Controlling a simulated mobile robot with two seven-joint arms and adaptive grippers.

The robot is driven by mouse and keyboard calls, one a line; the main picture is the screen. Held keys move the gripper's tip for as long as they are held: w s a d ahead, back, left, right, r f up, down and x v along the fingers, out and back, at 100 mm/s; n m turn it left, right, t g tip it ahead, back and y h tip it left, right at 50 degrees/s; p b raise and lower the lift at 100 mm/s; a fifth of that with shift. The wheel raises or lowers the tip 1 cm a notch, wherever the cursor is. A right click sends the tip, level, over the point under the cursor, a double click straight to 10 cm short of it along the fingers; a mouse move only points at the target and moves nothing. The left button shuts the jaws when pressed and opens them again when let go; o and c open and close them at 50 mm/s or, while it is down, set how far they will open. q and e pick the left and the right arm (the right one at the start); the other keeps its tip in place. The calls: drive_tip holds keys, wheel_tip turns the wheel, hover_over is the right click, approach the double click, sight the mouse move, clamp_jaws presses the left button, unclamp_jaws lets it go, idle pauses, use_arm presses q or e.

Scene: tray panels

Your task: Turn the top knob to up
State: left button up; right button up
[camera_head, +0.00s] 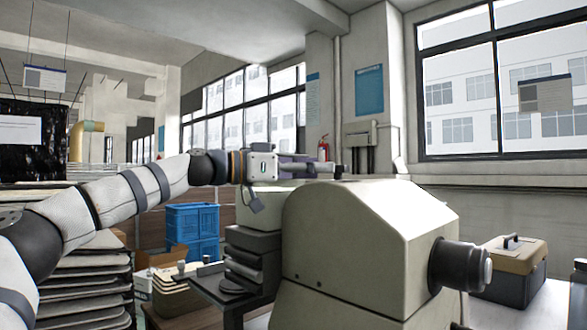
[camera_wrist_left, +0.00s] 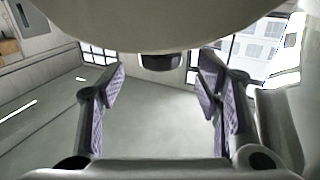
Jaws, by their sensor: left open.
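A beige machine housing (camera_head: 350,245) stands in front of me in the head view. A large black knob with a grey end (camera_head: 462,267) sticks out of its right side. I cannot tell whether this is the top knob, and its turn position is not clear. My left gripper (camera_head: 335,170) reaches in from the left just above the housing's top, pointing right. In the left wrist view its two purple-padded fingers (camera_wrist_left: 162,85) are apart with nothing between the pads. A dark round part (camera_wrist_left: 160,62) shows beyond, under a pale curved surface (camera_wrist_left: 150,20). My right gripper is out of view.
Blue crates (camera_head: 192,232) and stacked trays (camera_head: 85,285) stand at the left. A tan-topped toolbox (camera_head: 512,265) sits right of the housing. A dark stand (camera_head: 250,265) is close to the housing's left side. The air above the housing is mostly clear.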

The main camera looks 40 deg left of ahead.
use_arm(q)
drive_tip(key=v, duration=0.8)
drive_tip(key=shift+s+a, duration=0.2)
drive_tip(key=shift+s, duration=0.15)
